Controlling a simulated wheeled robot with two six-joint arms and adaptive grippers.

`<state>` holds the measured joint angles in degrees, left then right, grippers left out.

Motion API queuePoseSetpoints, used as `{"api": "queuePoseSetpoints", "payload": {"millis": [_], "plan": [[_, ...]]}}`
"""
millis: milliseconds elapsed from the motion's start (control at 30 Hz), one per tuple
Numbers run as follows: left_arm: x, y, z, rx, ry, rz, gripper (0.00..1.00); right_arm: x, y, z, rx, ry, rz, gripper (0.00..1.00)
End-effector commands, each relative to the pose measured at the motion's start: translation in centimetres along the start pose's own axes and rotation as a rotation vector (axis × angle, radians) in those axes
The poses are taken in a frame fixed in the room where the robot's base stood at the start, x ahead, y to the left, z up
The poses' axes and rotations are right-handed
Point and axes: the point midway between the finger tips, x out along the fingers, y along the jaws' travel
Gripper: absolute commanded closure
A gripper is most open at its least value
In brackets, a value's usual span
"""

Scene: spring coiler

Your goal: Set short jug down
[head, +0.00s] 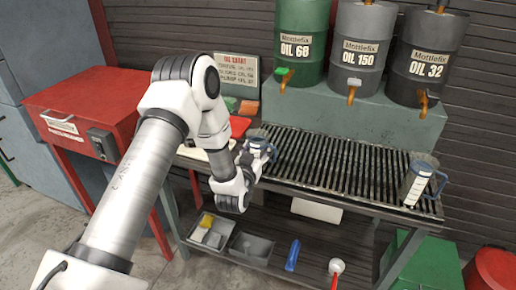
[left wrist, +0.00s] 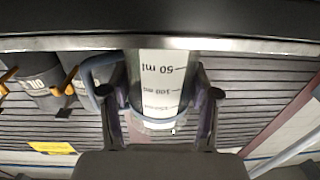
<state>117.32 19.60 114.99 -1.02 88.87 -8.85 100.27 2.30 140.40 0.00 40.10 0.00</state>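The short jug (head: 261,144), clear with a blue handle, is at the left end of the slatted drip grate (head: 330,165) in the head view. My left gripper (head: 257,158) is at it. In the left wrist view the short jug (left wrist: 163,85) fills the space between the two fingers, with its white scale facing the camera and its blue handle (left wrist: 92,72) beside the left finger. The fingers look closed against its sides. Its base is close to the grate edge; I cannot tell whether it touches. My right gripper is out of view.
A taller jug (head: 418,182) with a blue handle stands at the grate's right end. Three oil drums (head: 300,42) with taps stand on a raised stand (head: 345,120) behind. A red cabinet (head: 85,110) is at left. The middle of the grate is clear.

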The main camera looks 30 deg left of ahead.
Motion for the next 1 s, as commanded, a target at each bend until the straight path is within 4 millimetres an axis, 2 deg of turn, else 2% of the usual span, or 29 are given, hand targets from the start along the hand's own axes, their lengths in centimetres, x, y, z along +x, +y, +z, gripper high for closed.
{"api": "queuePoseSetpoints", "payload": {"millis": [33, 67, 433, 567, 733, 867, 933, 967, 1000], "plan": [[0.0, 0.0, 0.0, 0.0, -0.001, 0.0, 0.22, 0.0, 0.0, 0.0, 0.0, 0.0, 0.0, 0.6], [0.0, 0.0, 0.0, 0.0, -0.001, 0.0, 0.15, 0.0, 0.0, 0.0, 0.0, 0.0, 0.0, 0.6], [-0.2, 0.0, -0.1, 0.0, -0.001, 0.0, 0.15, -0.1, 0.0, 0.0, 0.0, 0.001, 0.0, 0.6], [-2.1, 0.0, 0.1, 0.0, -0.004, 0.001, 0.15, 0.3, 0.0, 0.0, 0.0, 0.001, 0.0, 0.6], [-5.8, 0.1, 0.3, -0.001, -0.003, 0.001, 0.15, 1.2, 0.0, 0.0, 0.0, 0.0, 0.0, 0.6], [-7.5, 0.1, 0.3, 0.0, -0.009, 0.003, 0.15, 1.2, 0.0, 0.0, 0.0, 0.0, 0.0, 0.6], [-8.3, 0.7, 1.8, 0.004, -0.063, 0.02, 0.15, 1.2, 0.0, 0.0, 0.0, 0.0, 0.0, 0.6], [-8.8, 1.1, 3.0, 0.008, -0.111, 0.035, 0.15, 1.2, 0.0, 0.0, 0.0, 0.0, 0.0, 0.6], [-9.7, 1.8, 5.2, 0.014, -0.196, 0.059, 0.15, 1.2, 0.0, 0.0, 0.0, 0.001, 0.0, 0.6]]}}
